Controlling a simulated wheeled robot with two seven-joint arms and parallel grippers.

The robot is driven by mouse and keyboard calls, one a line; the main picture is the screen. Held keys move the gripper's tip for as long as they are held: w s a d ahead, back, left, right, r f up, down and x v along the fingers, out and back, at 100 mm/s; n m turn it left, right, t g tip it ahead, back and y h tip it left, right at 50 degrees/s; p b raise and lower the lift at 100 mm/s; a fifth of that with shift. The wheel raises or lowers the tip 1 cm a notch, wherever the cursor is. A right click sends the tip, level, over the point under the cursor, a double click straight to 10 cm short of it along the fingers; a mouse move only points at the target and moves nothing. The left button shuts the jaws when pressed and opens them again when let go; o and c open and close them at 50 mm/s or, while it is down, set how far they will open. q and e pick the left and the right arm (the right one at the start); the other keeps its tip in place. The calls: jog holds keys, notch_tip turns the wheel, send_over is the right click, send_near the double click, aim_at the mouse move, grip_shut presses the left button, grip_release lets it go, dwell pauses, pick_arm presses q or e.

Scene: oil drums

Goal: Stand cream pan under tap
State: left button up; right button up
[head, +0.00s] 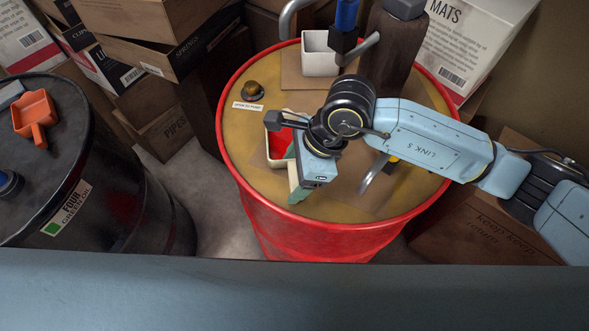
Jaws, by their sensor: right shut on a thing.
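A cream square pan (273,160) with red showing inside it is on the tan top of the red drum, left of centre. My right gripper (297,187) is shut on it at its near right side; the gripper hides much of the pan, and I cannot tell whether the pan touches the drum top. A tap with a blue handle (347,14) and a dark body stands at the back of the drum. A second cream square container (320,64) stands beside and below it, on a brown mat. My left gripper is not in view.
The red drum's rim (226,150) encloses the work area. A small brown dome (253,90) and a label (247,106) lie left of the mat. A dark post (391,40) stands behind. A black drum (80,170) at left bears an orange pan (36,112). Boxes crowd the back.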

jog(key=shift+f, duration=0.2)
jog(key=o, duration=1.4)
jog(key=shift+r, duration=0.1)
jog(key=v, duration=1.3)
jog(key=shift+r, duration=0.15)
